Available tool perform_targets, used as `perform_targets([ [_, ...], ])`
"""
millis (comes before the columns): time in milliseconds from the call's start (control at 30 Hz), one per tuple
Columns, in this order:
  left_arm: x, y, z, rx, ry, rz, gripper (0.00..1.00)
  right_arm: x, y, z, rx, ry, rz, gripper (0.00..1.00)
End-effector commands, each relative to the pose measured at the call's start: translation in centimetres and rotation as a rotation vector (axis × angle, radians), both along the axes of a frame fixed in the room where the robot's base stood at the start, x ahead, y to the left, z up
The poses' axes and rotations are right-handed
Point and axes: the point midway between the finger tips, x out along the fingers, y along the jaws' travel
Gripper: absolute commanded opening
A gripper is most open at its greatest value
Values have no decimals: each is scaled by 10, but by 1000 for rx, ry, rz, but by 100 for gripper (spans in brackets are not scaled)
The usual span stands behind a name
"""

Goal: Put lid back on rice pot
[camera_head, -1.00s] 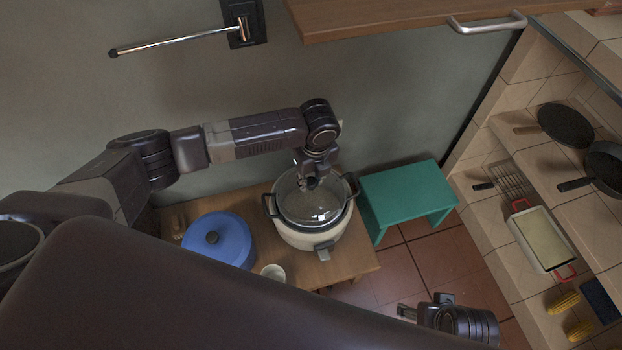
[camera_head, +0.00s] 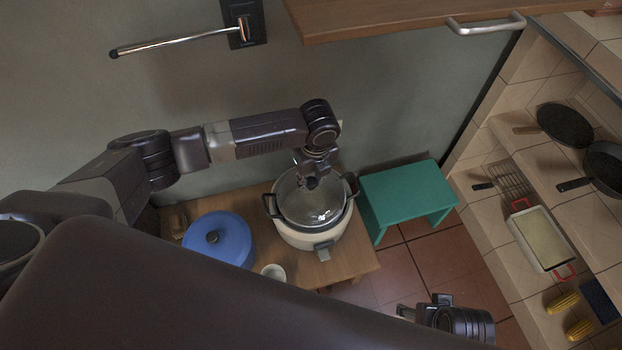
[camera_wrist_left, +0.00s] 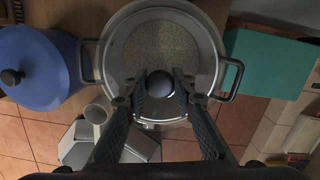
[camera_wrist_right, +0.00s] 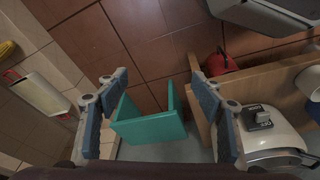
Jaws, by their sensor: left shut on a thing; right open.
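The rice pot (camera_head: 300,238) is a pale cooker with dark side handles and a front switch, on a small wooden table. A clear glass lid (camera_head: 322,210) is at its mouth, held by its dark knob. My left gripper (camera_head: 312,183) is shut on the knob, above the pot. In the left wrist view the knob (camera_wrist_left: 160,84) sits between the fingers, with rice showing in the pot. I cannot tell whether the lid's rim touches the pot all round. My right gripper (camera_head: 405,312) is open and empty, low in front; its spread fingers show in the right wrist view (camera_wrist_right: 158,85).
A blue lidded pot (camera_head: 225,245) and a white cup (camera_head: 273,272) stand left of the rice pot on the table (camera_head: 352,268). A green stool (camera_head: 408,192) is to the right. Tiled shelves with pans (camera_head: 566,125) are far right. A cupboard (camera_head: 390,18) overhangs above.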

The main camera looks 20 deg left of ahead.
Motion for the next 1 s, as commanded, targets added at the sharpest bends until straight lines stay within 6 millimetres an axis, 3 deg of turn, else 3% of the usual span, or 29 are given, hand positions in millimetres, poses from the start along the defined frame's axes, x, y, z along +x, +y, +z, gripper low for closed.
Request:
perform_targets([
  [1000, 0, 0, 0, -1, -1, 0, 0, 2, 0, -18, -2, 4, 4, 62],
])
